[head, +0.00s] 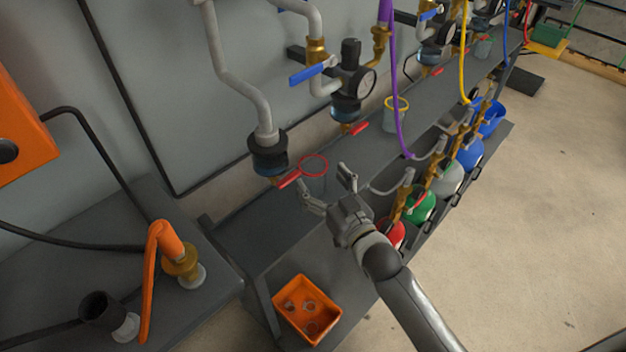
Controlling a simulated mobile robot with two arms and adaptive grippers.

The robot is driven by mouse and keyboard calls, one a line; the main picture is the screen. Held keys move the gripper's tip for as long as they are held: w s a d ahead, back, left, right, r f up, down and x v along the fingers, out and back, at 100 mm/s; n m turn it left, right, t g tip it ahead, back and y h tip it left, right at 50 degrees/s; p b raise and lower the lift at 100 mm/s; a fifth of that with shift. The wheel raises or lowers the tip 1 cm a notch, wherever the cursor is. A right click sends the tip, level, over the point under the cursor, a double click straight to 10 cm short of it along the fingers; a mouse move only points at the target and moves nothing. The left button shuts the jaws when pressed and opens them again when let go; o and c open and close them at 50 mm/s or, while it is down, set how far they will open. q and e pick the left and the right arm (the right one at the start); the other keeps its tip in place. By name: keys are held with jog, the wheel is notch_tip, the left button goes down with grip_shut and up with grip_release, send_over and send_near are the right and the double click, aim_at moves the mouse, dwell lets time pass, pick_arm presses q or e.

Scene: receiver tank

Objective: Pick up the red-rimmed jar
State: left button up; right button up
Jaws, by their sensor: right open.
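The red-rimmed jar (314,166) stands on the grey shelf, near the leftmost valve. Its red rim shows clearly; its clear body is hard to see against the shelf. My right gripper (329,188) is open and empty, just in front of the jar, with one finger on the near left and the other to the right of it. The fingers appear close to the jar's body, but I cannot tell whether they touch it. My left gripper is not in view.
A red-handled valve (268,156) hangs just left of the jar. A yellow-rimmed jar (396,107) stands further along the shelf. An orange bin (306,309) sits low in front. Hoses and brass fittings (402,195) line the shelf's right edge.

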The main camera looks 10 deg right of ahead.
jog(key=b+x, duration=0.1)
jog(key=x, duration=0.4)
jog(key=shift+f, duration=0.15)
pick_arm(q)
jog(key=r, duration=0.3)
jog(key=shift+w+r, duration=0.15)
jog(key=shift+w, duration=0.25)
pick_arm(e)
jog(key=c, duration=1.1)
jog(key=shift+d, duration=0.1)
